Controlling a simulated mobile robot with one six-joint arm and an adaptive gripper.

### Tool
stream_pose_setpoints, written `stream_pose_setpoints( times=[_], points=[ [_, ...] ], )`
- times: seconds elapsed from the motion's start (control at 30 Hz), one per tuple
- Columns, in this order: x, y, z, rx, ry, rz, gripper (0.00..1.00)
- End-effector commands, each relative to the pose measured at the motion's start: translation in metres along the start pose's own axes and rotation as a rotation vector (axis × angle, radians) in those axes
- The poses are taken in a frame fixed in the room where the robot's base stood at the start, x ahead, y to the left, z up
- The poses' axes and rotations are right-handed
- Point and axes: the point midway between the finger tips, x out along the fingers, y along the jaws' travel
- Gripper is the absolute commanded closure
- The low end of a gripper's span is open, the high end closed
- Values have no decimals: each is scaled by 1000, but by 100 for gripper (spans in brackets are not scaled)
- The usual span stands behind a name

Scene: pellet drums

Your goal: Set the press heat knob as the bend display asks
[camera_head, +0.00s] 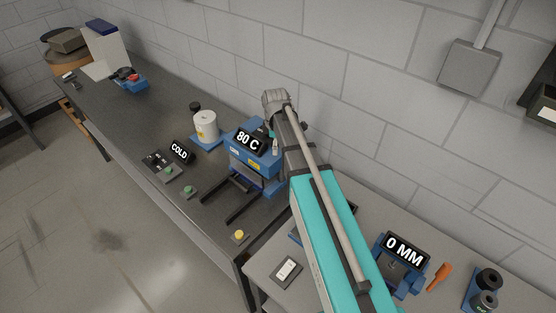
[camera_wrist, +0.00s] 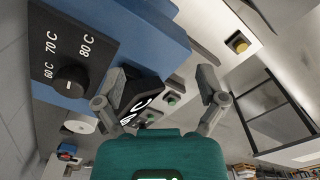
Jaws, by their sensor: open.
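The blue press (camera_head: 255,158) stands on the dark bench, and its display (camera_head: 247,140) reads 80 C. The black heat knob (camera_wrist: 70,81) is on a dark dial plate (camera_wrist: 85,45) marked 60 C, 70 C and 80 C at the left of the wrist view. I cannot tell surely which mark its pointer faces. The bend display (camera_head: 405,250) on the grey table reads 0 MM. My gripper (camera_wrist: 160,80) is open and empty. The knob lies left of its fingers, apart from them. In the head view my arm hides part of the press.
A COLD sign (camera_head: 180,151) and a green-button box (camera_head: 168,171) stand left of the press. A white pot (camera_head: 205,125) stands behind them. A yellow button (camera_head: 239,236) is at the bench's front edge. An orange-handled tool (camera_head: 440,275) is right of the bend display.

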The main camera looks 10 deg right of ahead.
Motion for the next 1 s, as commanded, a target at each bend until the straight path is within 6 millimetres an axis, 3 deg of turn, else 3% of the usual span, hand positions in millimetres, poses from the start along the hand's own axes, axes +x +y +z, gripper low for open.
stream_pose_setpoints(
  times=[0.1,0.4,1.0],
  points=[
    [13,-12,4,74,0,0,10],
    [24,-27,8,201,0,0,10],
    [25,-28,8,222,0,0,10]
  ],
)
